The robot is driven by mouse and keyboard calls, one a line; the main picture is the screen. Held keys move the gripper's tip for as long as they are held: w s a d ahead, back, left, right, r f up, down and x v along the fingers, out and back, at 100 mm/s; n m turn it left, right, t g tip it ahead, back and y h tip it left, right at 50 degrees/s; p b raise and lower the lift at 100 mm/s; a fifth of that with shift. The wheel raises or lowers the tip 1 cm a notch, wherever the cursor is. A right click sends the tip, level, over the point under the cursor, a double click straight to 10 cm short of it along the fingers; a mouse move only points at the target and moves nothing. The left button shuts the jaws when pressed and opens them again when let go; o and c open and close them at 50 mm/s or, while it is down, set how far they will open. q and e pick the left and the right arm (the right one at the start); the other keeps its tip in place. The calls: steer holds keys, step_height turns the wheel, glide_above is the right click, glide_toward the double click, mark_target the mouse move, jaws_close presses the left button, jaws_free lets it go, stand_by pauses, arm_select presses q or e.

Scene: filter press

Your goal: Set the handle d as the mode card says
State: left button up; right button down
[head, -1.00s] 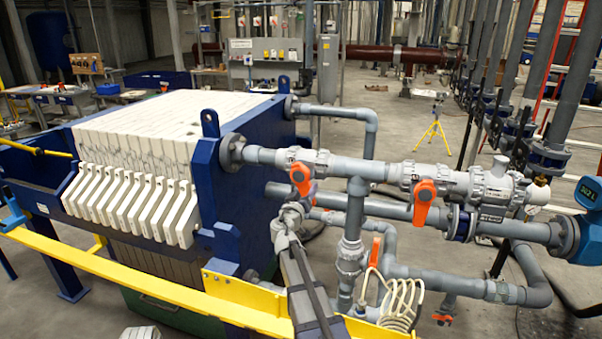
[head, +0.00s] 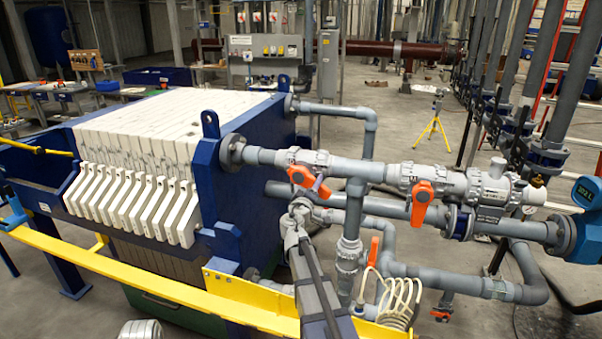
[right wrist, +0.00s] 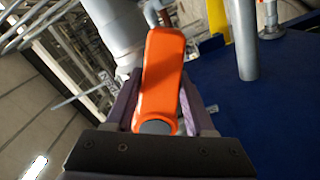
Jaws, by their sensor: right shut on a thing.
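An orange handle (right wrist: 160,80) with a grey round end is between the fingers of my right gripper (right wrist: 160,110) in the right wrist view, and the gripper is shut on it. In the head view my right gripper (head: 300,208) is just below the upper left orange valve handle (head: 303,177), close to the press's blue end plate. That handle slants down to the right. A second orange handle (head: 422,204) hangs nearly upright farther right on the upper pipe. A third orange handle (head: 374,252) is lower down. My left gripper is out of view. No mode card is readable.
The filter press with white plates (head: 140,140) stands at left. A yellow rail (head: 140,280) runs across the front. A coiled cream hose (head: 400,298) hangs below the pipes. Grey pipes crowd the area around my right gripper.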

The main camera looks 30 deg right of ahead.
mark_target(320, 171)
steer(key=shift+s+d+r+n+p, duration=0.15)
steer(key=shift+r+n+p, duration=0.1)
steer(key=shift+r+n, duration=0.25)
steer(key=shift+s+d+r+n+p, duration=0.15)
steer(key=shift+r+n+p, duration=0.1)
steer(key=shift+n, duration=0.35)
steer(key=shift+r+n, duration=0.1)
steer(key=shift+n, duration=0.4)
steer(key=shift+r+n+p, duration=0.6)
steer(key=shift+n+p, duration=0.05)
steer(key=shift+n, duration=0.15)
steer(key=shift+r+n+p, duration=0.3)
steer(key=shift+n+p, duration=0.05)
steer(key=shift+n, duration=0.55)
steer(key=shift+w, duration=0.1)
steer(key=c, duration=0.6)
jaws_free()
steer(key=shift+c, duration=0.2)
steer(key=o, duration=0.4)
steer(key=shift+s+a, duration=0.1)
steer(key=shift+s, duration=0.1)
